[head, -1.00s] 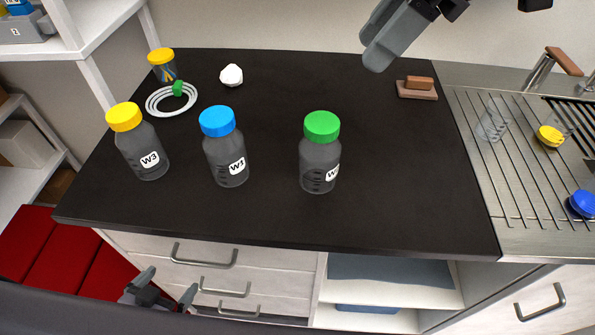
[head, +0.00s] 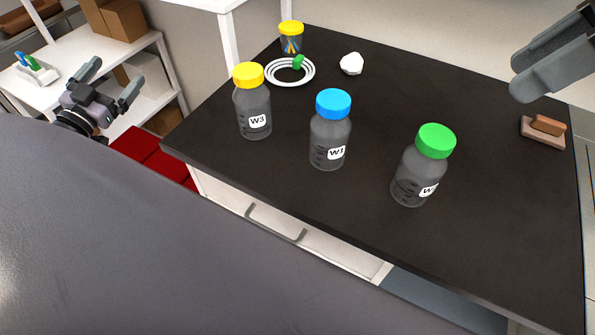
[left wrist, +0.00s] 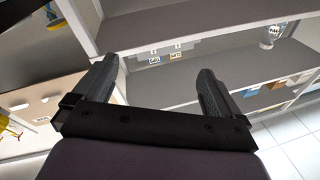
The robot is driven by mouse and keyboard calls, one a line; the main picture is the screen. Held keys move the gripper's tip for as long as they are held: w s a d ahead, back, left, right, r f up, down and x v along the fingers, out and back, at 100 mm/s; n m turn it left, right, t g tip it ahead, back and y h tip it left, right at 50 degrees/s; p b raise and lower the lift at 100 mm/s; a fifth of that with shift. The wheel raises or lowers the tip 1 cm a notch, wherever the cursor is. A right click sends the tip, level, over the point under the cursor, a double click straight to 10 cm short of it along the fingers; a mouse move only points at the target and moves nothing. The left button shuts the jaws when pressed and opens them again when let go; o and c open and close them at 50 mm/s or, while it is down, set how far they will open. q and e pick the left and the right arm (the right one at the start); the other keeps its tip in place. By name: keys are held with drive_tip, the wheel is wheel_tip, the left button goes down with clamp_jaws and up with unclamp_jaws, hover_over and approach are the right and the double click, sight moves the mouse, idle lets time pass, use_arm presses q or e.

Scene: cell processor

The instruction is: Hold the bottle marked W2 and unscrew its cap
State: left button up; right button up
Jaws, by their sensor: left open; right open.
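A clear bottle with a green cap (head: 436,141) stands upright on the dark counter. Its label (head: 430,190) is turned aside, and only the W can be read. To its left stand a blue-capped bottle marked W1 (head: 328,140) and a yellow-capped bottle marked W3 (head: 254,112). All the caps are on. My left gripper (head: 110,79) is open and empty, out left of the counter and far from the bottles. It also shows open in the left wrist view (left wrist: 155,75). My right gripper (head: 516,78) is open and empty, above and to the right of the green-capped bottle.
Behind the bottles are a yellow-lidded jar (head: 291,38), a white ringed plate (head: 272,75) with a green item, and a white lump (head: 352,64). A brown block (head: 544,133) lies at the right. White shelves (head: 150,85) stand left of the counter (head: 480,250).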

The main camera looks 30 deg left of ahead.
use_arm(q)
drive_tip(key=w+d+r+n+t+h, duration=0.4)
drive_tip(key=d+r+n+h, duration=0.2)
drive_tip(key=d+r, duration=0.55)
drive_tip(key=s+d+r+n+t+h, duration=0.15)
drive_tip(key=d+r+n, duration=0.25)
drive_tip(key=d+n, duration=0.7)
drive_tip(key=s+d+r+n+h, duration=0.25)
drive_tip(key=d+r+n, duration=0.2)
drive_tip(key=d, duration=1.15)
drive_tip(key=n+g+h, duration=0.5)
drive_tip(key=g+h, duration=0.3)
hover_over(421, 170)
drive_tip(key=s+a, duration=0.5)
wheel_tip(421, 170, down, 10)
drive_tip(key=f, duration=0.1)
drive_tip(key=f+n+y, duration=0.1)
drive_tip(key=f, duration=0.1)
drive_tip(key=w+d+f+n+g+y, duration=0.1)
drive_tip(key=f+n+y, duration=0.1)
drive_tip(key=f, duration=0.1)
drive_tip(key=d+f+n+y, duration=0.1)
drive_tip(key=f, duration=0.2)
drive_tip(key=shift+w+d+f+n, duration=0.1)
drive_tip(key=shift+w+f+n, duration=0.15)
drive_tip(key=shift+w, duration=0.05)
drive_tip(key=shift+w+f+n+y, duration=0.3)
drive_tip(key=shift+y, duration=0.3)
drive_tip(key=shift+x, duration=3.35)
